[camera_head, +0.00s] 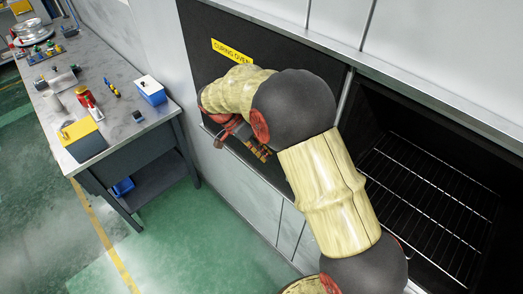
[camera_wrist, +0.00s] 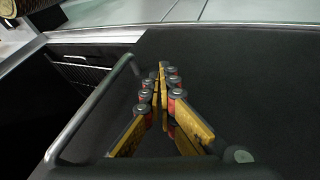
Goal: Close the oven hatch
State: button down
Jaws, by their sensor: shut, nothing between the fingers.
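The oven hatch (camera_head: 213,66) is a dark flat panel with a yellow "CURING OVEN" label (camera_head: 232,51), left of the oven opening (camera_head: 437,185) in the head view. The opening is uncovered and shows a wire rack inside. A metal handle bar (camera_head: 345,96) runs along the panel's right edge; in the wrist view the handle (camera_wrist: 88,112) is left of the fingers. My gripper (camera_head: 258,151) is in front of the dark panel, partly hidden by my arm. In the wrist view my gripper (camera_wrist: 162,70) has its fingertips together and empty, beside the handle. Whether they touch the panel is unclear.
A grey workbench (camera_head: 112,75) stands at the left with a blue box (camera_head: 150,92), a red can (camera_head: 86,98), a yellow-topped item (camera_head: 78,130) and other small parts. Green floor (camera_head: 200,240) lies clear between bench and oven. My arm crosses in front of the oven.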

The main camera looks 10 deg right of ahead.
jog(key=s+d+f, duration=0.4)
jog(key=d+f, duration=0.1)
jog(key=shift+p, duration=0.3)
jog(key=shift+f, duration=0.1)
